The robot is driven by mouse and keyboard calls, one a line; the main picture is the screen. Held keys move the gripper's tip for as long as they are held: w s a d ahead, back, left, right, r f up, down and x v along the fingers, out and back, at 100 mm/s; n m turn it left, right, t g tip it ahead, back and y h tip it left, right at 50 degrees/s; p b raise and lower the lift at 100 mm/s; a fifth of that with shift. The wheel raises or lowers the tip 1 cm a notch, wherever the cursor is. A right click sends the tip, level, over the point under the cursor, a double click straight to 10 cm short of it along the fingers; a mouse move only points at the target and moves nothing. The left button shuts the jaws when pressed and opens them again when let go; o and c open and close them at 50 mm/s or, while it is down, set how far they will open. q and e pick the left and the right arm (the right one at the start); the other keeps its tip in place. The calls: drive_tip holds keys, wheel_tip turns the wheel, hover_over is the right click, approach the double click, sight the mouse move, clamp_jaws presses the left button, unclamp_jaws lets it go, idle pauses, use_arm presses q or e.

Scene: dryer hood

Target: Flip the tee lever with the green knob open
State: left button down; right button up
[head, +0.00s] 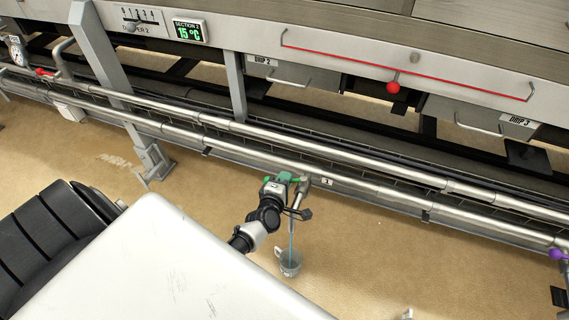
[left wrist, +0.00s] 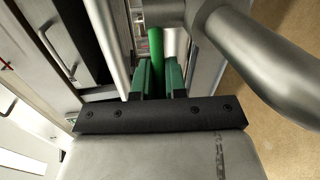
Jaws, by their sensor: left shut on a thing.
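My left gripper (head: 283,180) is at the front pipe, beside a short metal tee stub (head: 300,194) that points down. In the left wrist view my green fingertips (left wrist: 159,78) are closed around the lever with the green knob (left wrist: 156,45), which stands between them. In the head view the knob is hard to separate from the green fingers. A thick grey pipe joint (left wrist: 250,50) runs close to the right of the fingers. A thin bluish stream (head: 291,243) shows below the stub, above a small grey bucket (head: 289,264) on the floor. My right gripper is not in view.
Two long steel pipes (head: 400,178) run along the machine. A red-knobbed lever (head: 393,87), a purple knob (head: 556,254) and a red valve handle (head: 44,72) are elsewhere. A grey support post (head: 95,45) stands at left. The tan floor near the bucket is mostly clear.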

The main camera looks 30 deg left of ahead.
use_arm(q)
drive_tip(key=shift+a+r, duration=0.1)
drive_tip(key=c, duration=1.2)
unclamp_jaws()
drive_tip(key=shift+s, duration=0.2)
drive_tip(key=p+v, duration=0.1)
drive_tip(key=v, duration=0.9)
drive_tip(key=shift+s+p, duration=0.15)
drive_tip(key=shift+p, duration=0.25)
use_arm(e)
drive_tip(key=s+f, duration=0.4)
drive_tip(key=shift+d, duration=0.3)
use_arm(q)
drive_tip(key=shift+c, duration=0.4)
